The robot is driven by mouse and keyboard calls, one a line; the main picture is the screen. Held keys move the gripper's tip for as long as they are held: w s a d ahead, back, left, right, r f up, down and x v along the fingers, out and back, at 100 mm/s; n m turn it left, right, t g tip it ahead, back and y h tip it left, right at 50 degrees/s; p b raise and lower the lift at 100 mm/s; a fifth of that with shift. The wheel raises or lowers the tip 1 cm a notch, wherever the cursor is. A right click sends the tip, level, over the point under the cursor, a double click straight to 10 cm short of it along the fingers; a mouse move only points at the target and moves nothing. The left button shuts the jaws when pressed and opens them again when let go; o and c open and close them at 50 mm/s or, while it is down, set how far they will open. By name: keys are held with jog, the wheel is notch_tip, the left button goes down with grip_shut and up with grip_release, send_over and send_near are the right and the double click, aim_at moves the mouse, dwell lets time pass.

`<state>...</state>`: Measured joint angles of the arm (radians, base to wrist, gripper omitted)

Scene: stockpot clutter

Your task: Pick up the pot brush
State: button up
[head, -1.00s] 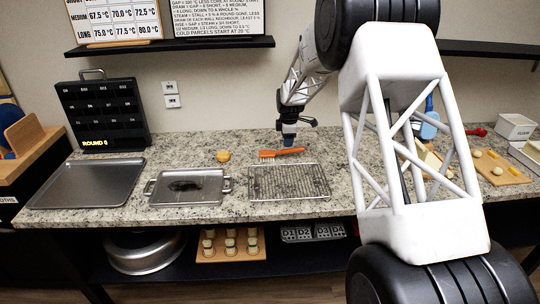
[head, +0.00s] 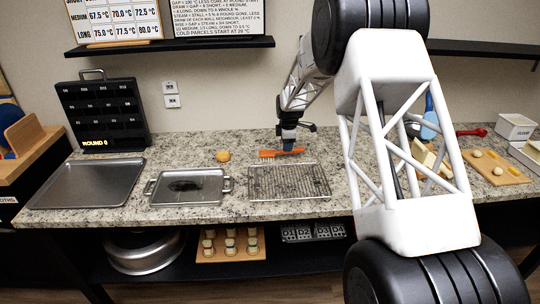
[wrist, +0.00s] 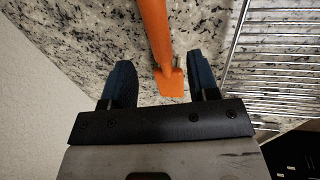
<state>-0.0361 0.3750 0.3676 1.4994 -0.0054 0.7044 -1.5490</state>
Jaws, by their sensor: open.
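My gripper (head: 288,152) is low over the brush in the head view. In the wrist view my gripper (wrist: 162,85) is open, with one dark blue finger on each side of the orange end and a gap on both sides. The bristles are out of the wrist view.
The wire rack (head: 290,182) lies close in front of the brush and shows at right in the wrist view (wrist: 275,50). An orange-yellow round item (head: 223,156) sits to the left. The wall is close behind.

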aim_at(282, 153)
jog(key=shift+w+f, duration=0.25)
jog(key=shift+f, duration=1.05)
jog(key=shift+w+f, duration=0.2)
jog(key=shift+f, duration=1.1)
grip_shut()
jog(key=shift+r, duration=0.15)
